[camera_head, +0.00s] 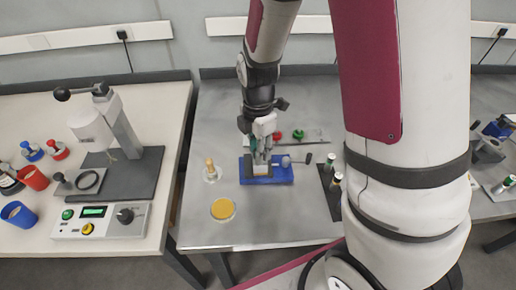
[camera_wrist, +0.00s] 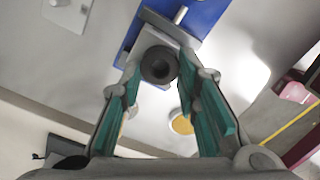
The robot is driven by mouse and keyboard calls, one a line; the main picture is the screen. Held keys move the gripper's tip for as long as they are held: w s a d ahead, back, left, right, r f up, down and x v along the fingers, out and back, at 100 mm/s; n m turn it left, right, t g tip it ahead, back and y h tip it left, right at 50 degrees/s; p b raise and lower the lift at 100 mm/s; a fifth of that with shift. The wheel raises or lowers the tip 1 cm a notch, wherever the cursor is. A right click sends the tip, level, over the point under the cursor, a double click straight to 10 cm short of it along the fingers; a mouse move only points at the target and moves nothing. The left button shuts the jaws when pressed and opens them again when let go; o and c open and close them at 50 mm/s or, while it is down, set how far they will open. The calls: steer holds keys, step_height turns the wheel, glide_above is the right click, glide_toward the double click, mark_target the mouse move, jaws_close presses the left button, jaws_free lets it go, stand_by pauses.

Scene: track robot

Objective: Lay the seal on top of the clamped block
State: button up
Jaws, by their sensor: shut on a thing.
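My gripper (camera_head: 262,154) is over the blue clamp fixture (camera_head: 283,177) on the grey table, pointing down. The pale block (camera_head: 262,171) sits in the fixture just under the fingertips. The blue fixture base also shows behind the seal in the wrist view (camera_wrist: 205,14). The seal is hidden by the fingers in the head view. I cannot tell whether it touches the block.
A yellow round dish (camera_head: 222,208) lies in front left of the fixture. A clear-based stand with a tan peg (camera_head: 210,170) is to its left. Red and green knobs (camera_head: 298,134) are behind it. A dark rack (camera_head: 330,190) stands right. A press (camera_head: 112,135) is on the left table.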

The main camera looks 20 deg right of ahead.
steer(key=shift+f, duration=0.2)
steer(key=o, duration=0.4)
steer(key=shift+f, duration=0.1)
steer(key=o, duration=0.4)
step_height(320, 180, up, 12)
steer(key=shift+s+d+r+m+t, duration=0.15)
steer(key=shift+s+r+m+t, duration=0.6)
steer(key=shift+s+r+m, duration=1.95)
steer(key=shift+s+d+r+m+t, duration=0.15)
steer(key=shift+s+r+m+t, duration=1.05)
steer(key=shift+s+m, duration=2.55)
steer(key=shift+s+d+r+m+t, duration=0.15)
steer(key=shift+s+r+m+t, duration=0.2)
steer(key=shift+s+r+m, duration=2.85)
